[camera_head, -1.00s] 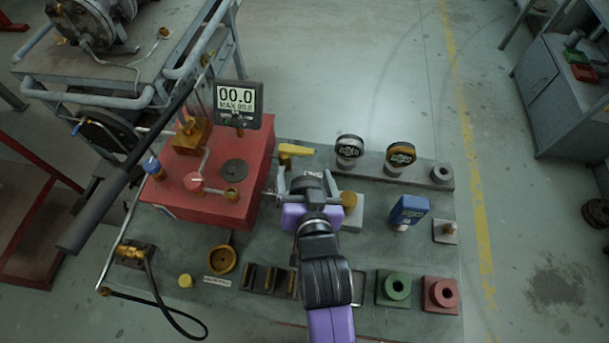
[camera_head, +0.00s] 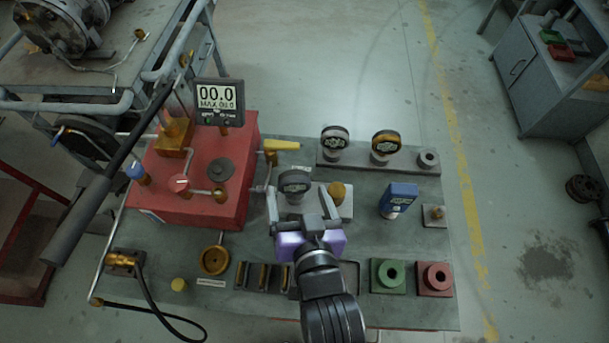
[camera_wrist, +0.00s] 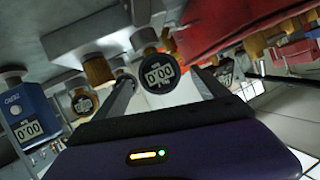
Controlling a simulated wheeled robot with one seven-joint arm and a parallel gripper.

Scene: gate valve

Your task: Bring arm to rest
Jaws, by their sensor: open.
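My gripper (camera_head: 298,198) is open above the grey-green bench (camera_head: 345,275), with its purple body toward the near side. A round dark gauge (camera_head: 295,182) stands upright just beyond my fingertips in the head view. In the wrist view the gauge (camera_wrist: 160,73) shows 0:00 and appears between my two spread fingers. The fingers look apart from it, though exact clearance is hard to tell. The gauge's lower mount is partly hidden by my gripper in the head view.
A red pump box (camera_head: 190,185) with a digital display (camera_head: 219,100) stands left. Two gauges (camera_head: 334,142) (camera_head: 386,146) sit on the back rack. A blue gauge (camera_head: 397,199), green block (camera_head: 388,275) and red block (camera_head: 434,278) are right. A black hose (camera_head: 150,300) lies front left.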

